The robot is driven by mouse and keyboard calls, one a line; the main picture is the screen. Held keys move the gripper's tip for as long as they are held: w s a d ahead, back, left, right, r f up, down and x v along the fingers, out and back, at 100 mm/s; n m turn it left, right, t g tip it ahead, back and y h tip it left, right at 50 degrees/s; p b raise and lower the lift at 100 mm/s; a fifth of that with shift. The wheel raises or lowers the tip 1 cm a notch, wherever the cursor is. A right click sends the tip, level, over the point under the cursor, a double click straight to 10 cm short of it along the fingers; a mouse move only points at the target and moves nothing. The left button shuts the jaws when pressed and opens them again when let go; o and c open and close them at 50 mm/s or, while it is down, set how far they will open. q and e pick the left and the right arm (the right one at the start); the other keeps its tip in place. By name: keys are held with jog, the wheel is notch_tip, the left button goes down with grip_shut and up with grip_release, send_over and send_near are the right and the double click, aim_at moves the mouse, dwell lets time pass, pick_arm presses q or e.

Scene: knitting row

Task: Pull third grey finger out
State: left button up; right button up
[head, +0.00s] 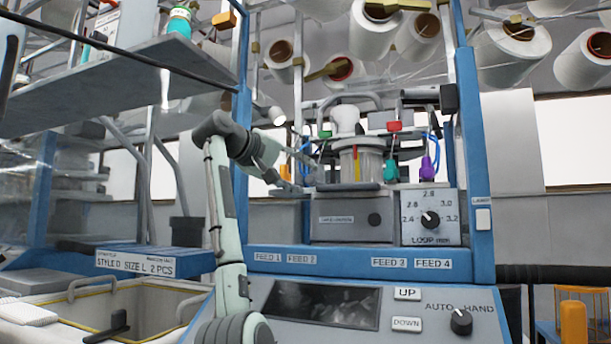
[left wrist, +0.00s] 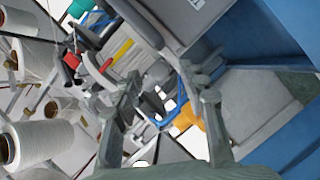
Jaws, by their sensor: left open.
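The knitting head (head: 362,160) is a grey cylinder on the blue-framed machine, with a narrow red strip and a yellow strip (head: 356,166) on its front. In the left wrist view the red and yellow strips (left wrist: 122,54) lie beside pale grey parts (left wrist: 158,72). I cannot single out the third grey finger among these. My left gripper (head: 300,172) is just left of the cylinder, pointing right at it, open. In the left wrist view its two fingers (left wrist: 155,98) are spread apart, with nothing clearly held between them. My right gripper is out of view.
Green (head: 325,134), red (head: 394,126), teal (head: 390,172) and purple (head: 427,168) parts surround the cylinder. A control box with a loop dial (head: 430,219) stands below. A grey shelf (head: 120,85) overhangs at upper left. White yarn cones (head: 513,55) hang above.

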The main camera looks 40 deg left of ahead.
pick_arm(q)
jog(key=shift+x, duration=0.8)
grip_shut()
